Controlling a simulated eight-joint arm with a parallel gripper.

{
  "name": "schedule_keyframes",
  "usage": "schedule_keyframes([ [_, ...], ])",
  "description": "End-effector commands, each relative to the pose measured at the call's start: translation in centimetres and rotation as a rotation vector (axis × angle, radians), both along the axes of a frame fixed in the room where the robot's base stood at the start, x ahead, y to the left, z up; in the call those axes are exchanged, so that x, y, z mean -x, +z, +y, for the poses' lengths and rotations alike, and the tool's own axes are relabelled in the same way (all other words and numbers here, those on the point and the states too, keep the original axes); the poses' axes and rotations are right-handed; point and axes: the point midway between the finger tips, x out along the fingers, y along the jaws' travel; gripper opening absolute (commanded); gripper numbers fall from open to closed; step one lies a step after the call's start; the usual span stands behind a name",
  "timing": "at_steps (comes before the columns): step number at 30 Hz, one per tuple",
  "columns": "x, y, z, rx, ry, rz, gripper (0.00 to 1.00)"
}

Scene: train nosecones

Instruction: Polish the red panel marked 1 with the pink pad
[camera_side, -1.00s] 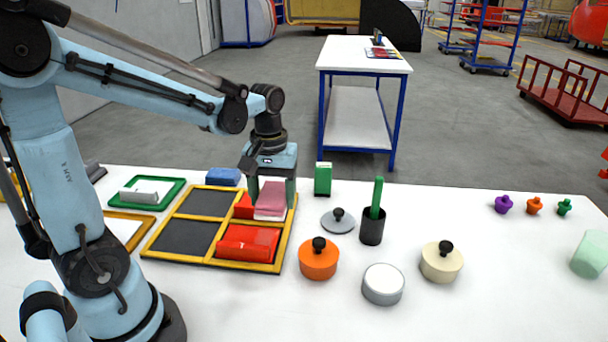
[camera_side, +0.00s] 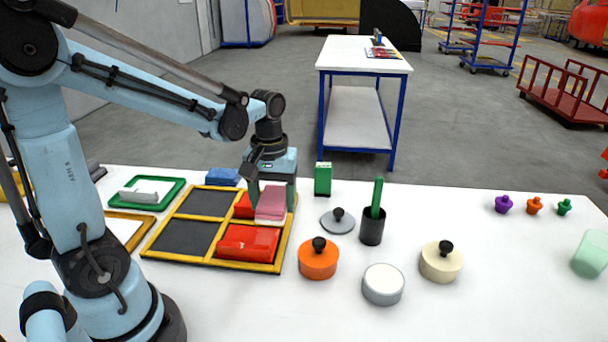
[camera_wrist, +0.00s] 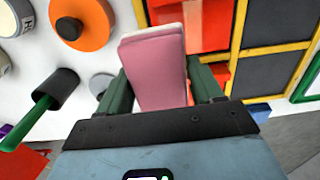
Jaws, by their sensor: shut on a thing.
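My gripper (camera_side: 274,196) is shut on the pink pad (camera_side: 271,204). The pad also shows between the fingers in the wrist view (camera_wrist: 158,72). The pad is over the far right compartment of the yellow frame (camera_side: 190,262), at a red panel (camera_side: 243,207) partly hidden behind the pad and gripper. I cannot tell whether the pad touches it. A second red panel (camera_side: 248,243) lies in the near right compartment, uncovered. No number can be read on either panel. The two left compartments are dark and empty.
Right of the frame stand a grey lid (camera_side: 338,222), a black cup (camera_side: 372,230) with a green stick, an orange pot (camera_side: 318,262), a white pot (camera_side: 383,285) and a cream pot (camera_side: 441,264). A green box (camera_side: 323,179) and a blue block (camera_side: 223,177) stand behind.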

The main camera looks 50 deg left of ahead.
Motion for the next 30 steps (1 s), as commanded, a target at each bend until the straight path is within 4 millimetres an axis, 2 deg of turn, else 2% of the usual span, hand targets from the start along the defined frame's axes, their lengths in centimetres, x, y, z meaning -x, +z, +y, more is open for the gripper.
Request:
schedule_keyframes([
  [19,0.0,-5.8,0.0,0.000,0.000,0.000,0.41],
  [22,0.0,-7.4,0.1,0.000,0.000,0.000,0.41],
  [23,0.3,-6.9,0.4,-0.001,0.002,-0.001,0.37],
  [30,1.9,-7.1,1.9,0.000,0.003,0.000,0.37],
])
